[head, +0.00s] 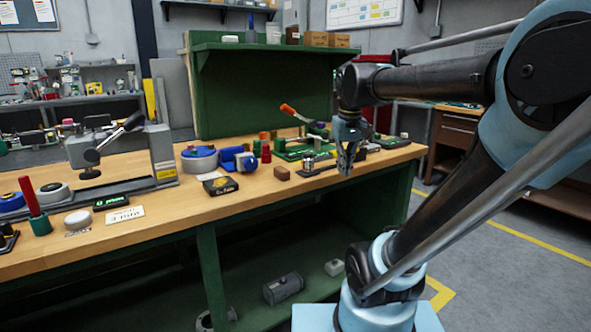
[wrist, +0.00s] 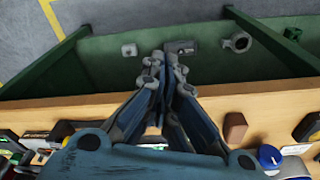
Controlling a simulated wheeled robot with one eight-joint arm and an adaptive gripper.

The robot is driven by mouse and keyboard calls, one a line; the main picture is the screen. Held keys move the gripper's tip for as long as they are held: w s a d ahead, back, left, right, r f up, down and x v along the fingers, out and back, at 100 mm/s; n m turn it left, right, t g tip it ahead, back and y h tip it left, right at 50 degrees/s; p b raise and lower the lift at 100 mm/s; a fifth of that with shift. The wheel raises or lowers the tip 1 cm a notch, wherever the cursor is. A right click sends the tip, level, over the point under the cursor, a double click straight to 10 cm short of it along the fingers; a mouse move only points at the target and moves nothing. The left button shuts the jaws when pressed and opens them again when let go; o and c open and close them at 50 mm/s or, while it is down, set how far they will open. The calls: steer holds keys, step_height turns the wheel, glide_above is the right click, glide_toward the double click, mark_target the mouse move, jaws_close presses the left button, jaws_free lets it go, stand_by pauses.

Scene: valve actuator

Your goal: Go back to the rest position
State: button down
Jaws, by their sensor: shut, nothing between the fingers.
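My gripper (head: 346,160) hangs from my arm over the right end of the workbench (head: 232,208), near its front edge. In the wrist view my gripper (wrist: 164,72) points down past the bench's front edge. Its fingers are together, with nothing visible between them. A grey valve device with a black-knobbed lever (head: 163,155) is fixed at the left part of the bench. My gripper is well to the right of it and not touching it.
Close by my gripper are a brown block (head: 282,173), a dark box (head: 220,185), blue rolls (head: 238,160) and an orange-handled tool (head: 293,112). A green back panel (head: 262,92) rises behind. A lower shelf holds a grey box (head: 283,288). Floor at right is open.

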steer(key=s+d+f+m, duration=0.1)
steer(key=s+d+f, duration=0.1)
steer(key=s+f, duration=0.4)
steer(key=s+d+f+m, duration=0.1)
steer(key=s+f, duration=0.5)
steer(key=f, duration=0.6)
steer(key=shift+d+f+t, duration=0.35)
steer(key=shift+d+t, duration=0.05)
steer(key=shift+d, duration=0.35)
